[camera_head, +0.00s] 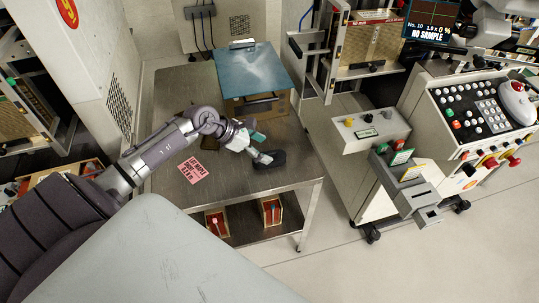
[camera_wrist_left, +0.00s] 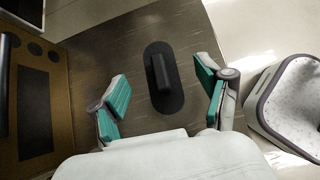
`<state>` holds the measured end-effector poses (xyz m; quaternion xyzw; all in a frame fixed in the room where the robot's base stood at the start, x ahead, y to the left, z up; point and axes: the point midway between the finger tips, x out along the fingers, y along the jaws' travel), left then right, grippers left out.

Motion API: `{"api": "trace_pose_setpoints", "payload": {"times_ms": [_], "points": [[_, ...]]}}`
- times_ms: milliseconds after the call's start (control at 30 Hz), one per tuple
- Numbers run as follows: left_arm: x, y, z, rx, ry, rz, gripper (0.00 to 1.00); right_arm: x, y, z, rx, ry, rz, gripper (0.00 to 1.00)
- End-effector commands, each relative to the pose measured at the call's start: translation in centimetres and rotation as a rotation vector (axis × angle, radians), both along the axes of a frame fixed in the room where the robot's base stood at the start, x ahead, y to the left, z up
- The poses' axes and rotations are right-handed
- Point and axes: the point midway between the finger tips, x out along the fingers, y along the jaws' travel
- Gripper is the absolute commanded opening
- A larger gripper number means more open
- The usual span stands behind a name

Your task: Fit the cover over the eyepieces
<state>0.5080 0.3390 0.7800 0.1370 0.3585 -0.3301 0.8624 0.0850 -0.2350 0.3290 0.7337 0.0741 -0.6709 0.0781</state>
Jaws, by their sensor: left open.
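The cover looks to be the black oval piece with a raised ridge (camera_head: 272,159) lying on the metal table; it also shows whole in the left wrist view (camera_wrist_left: 163,78). My left gripper (camera_head: 260,147) is open and empty over the table at the cover. In the left wrist view its two green-padded fingers (camera_wrist_left: 163,90) are wide apart, one on each side of the cover, with clear gaps to it. I cannot tell its exact height above the cover. I cannot make out the eyepieces. My right gripper is not in view.
A box with a blue top (camera_head: 250,73) stands at the back of the metal table (camera_head: 188,98). A pink card (camera_head: 191,170) lies on the left. A machine with a button panel (camera_head: 470,110) stands to the right, across a floor gap. The table's front right is clear.

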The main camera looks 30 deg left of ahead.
Motion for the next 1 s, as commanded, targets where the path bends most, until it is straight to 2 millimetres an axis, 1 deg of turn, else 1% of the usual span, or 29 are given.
{"api": "trace_pose_setpoints", "payload": {"times_ms": [33,167,267,400,567,800,833,1000], "points": [[0.4,-0.3,-0.5,0.0,-0.002,0.0,0.76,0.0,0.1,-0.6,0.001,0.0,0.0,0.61],[0.7,-0.6,-1.0,-0.001,-0.001,0.0,0.76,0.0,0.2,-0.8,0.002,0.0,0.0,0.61],[1.2,-1.0,-2.1,-0.003,-0.002,0.001,0.76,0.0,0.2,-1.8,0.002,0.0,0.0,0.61],[2.3,-1.6,-4.1,-0.005,-0.002,0.001,0.76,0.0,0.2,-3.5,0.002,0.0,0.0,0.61],[3.1,-2.4,-4.9,-0.003,-0.001,0.0,0.76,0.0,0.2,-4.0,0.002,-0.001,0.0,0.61],[3.2,-2.5,-4.9,-0.001,-0.001,0.0,0.76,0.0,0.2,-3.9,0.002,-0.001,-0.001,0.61],[3.2,-2.5,-4.9,-0.001,-0.001,0.0,0.74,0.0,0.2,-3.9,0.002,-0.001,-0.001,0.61],[3.2,-2.5,-4.8,-0.001,-0.001,0.0,0.46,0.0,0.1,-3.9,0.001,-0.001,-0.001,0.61]]}}
